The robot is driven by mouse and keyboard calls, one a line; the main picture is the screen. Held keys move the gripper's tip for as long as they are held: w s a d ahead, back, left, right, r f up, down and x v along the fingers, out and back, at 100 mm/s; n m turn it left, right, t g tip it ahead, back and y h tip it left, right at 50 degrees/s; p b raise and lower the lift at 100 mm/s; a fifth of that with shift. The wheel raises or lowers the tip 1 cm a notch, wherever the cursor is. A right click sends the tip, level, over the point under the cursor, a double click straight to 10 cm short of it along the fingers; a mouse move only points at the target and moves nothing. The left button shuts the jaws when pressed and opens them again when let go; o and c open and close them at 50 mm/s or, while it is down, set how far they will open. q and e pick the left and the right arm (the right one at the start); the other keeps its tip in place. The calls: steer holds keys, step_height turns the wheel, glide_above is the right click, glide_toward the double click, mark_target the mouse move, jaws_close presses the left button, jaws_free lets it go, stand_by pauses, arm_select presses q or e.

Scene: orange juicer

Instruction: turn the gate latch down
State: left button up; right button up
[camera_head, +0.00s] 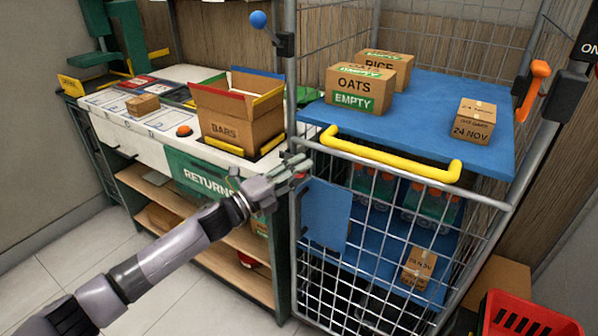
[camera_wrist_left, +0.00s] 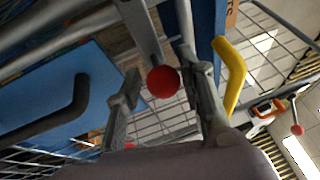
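My left gripper (camera_head: 297,166) is at the left front post of the wire cage, level with the top of its mesh gate (camera_head: 390,235). In the left wrist view its two fingers stand apart, with a red ball knob (camera_wrist_left: 163,82) on a grey bar showing in the space between them. I take this knob as the end of the gate latch. I cannot tell whether the fingers touch it. My right gripper is out of view.
A yellow bar (camera_head: 390,155) runs along the gate's top. Boxes (camera_head: 357,90) stand on the cage's blue shelf (camera_head: 425,105). A blue-knobbed lever (camera_head: 258,19) and an orange handle (camera_head: 535,85) are on the posts. A counter with a BARS box (camera_head: 235,125) stands left.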

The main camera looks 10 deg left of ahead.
arm_select(q)
steer(key=shift+o, duration=0.8)
steer(key=shift+r, duration=0.1)
steer(key=v, duration=1.2)
